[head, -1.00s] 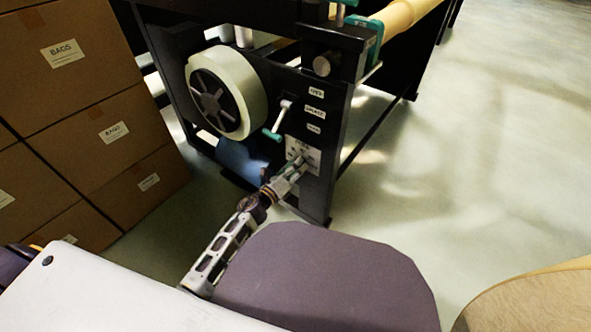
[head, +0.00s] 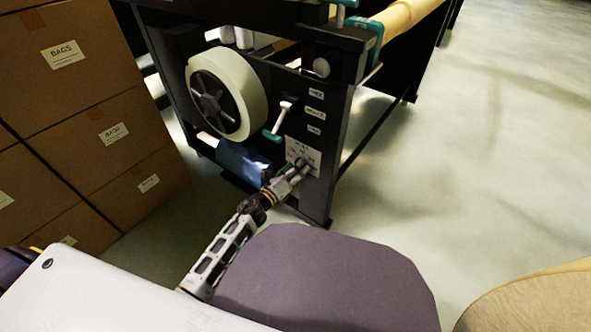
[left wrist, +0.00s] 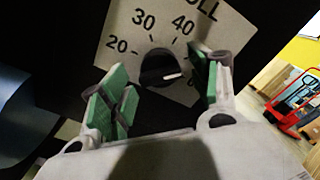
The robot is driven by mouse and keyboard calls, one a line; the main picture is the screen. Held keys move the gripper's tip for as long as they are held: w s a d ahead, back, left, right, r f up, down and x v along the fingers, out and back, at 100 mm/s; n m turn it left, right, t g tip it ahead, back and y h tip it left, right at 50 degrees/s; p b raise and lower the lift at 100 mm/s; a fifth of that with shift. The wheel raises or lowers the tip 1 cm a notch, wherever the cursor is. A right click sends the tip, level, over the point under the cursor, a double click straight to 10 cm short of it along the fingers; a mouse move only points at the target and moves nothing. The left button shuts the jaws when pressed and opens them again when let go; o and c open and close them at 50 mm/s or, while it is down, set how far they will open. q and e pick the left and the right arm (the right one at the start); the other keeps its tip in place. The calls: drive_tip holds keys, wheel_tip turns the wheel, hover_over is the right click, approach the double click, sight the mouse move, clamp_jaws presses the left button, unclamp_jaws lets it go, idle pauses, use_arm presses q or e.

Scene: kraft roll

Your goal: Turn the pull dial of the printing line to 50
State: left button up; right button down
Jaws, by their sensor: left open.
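The pull dial is a black knob (left wrist: 160,68) with a white pointer line, on a white plate (left wrist: 115,58) marked 20, 30 and 40. The pointer line points to the right in the left wrist view, past the 40. The right finger covers part of the scale there, so I cannot read the number it points at. My left gripper (left wrist: 160,92) is open, its green-padded fingers on either side of the knob, with visible gaps. In the head view, the left gripper (head: 298,171) is at the plate (head: 291,146) and mostly hides the knob. My right gripper is not in view.
Above the plate on the black machine frame (head: 325,195) are several small labels, a green-tipped lever (head: 279,120) and a pale roll (head: 252,88). Stacked cardboard boxes (head: 70,100) stand at left. The floor at right is clear. A red pallet truck (left wrist: 295,95) shows beyond.

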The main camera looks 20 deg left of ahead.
use_arm(q)
drive_tip(key=v, duration=1.2)
idle(0.7)
drive_tip(key=shift+a+r, duration=0.1)
idle(0.5)
